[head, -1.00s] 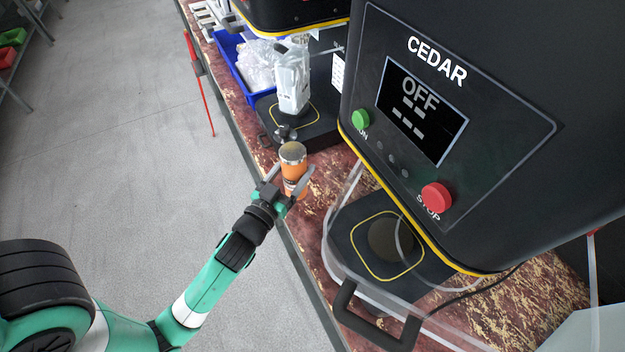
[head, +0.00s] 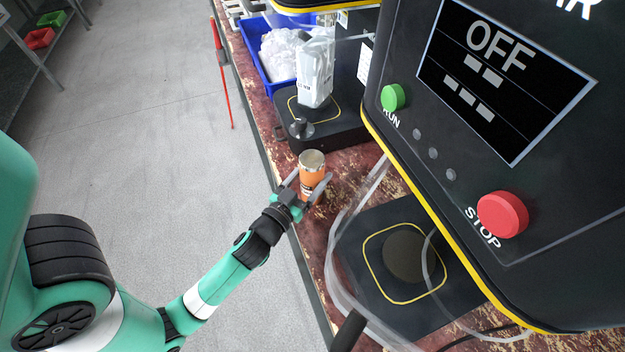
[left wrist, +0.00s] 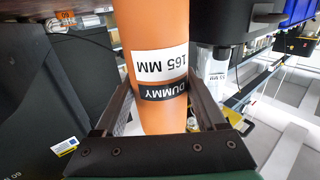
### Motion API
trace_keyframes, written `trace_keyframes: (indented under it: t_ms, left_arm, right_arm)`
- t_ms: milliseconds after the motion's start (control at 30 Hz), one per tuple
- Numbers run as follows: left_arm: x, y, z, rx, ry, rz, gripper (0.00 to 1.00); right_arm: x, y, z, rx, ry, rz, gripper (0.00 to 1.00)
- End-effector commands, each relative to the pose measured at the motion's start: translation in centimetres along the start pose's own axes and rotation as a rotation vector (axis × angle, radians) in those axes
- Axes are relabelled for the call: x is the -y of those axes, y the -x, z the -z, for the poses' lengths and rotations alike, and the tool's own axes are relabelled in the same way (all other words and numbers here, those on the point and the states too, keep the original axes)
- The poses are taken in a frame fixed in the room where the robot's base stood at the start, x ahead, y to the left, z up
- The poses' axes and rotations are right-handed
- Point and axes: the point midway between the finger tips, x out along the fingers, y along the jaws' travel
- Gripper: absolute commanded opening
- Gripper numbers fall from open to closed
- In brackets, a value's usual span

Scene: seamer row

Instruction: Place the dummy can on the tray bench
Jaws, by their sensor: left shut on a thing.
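The dummy can (head: 312,172) is an orange cylinder with a grey top. In the left wrist view the can (left wrist: 158,100) fills the middle and carries labels reading "DUMMY" and "165 MM", upside down. My left gripper (head: 305,190) is shut on it, one finger on each side. In the head view the can is roughly upright over the red worn bench (head: 345,165) near its front edge. I cannot tell whether its bottom touches the bench. No surface in view is clearly marked as the tray bench. My right gripper is not in view.
The seamer with the OFF screen (head: 500,75), green RUN and red STOP (head: 503,214) buttons stands close right, above a black base (head: 390,295) and clear guard. Behind are another machine base (head: 335,128), a white bagged item (head: 315,75) and a blue bin (head: 257,60).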

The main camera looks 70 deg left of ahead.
Motion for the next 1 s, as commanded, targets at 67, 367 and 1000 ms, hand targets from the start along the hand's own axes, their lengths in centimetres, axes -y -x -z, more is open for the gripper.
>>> trace_keyframes:
  t_ms: [67,367,1000]
  left_arm:
    - [0.0,0.0,0.2,-0.003,0.001,-0.001,0.04]
    - [0.0,0.0,-0.1,-0.001,0.0,0.0,0.8]
    - [-0.1,4.0,-0.5,0.004,-0.002,-0.004,1.0]
  right_arm:
    - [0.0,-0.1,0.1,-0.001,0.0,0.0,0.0]
    - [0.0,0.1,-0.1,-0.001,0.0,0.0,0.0]
    - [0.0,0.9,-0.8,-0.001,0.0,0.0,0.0]
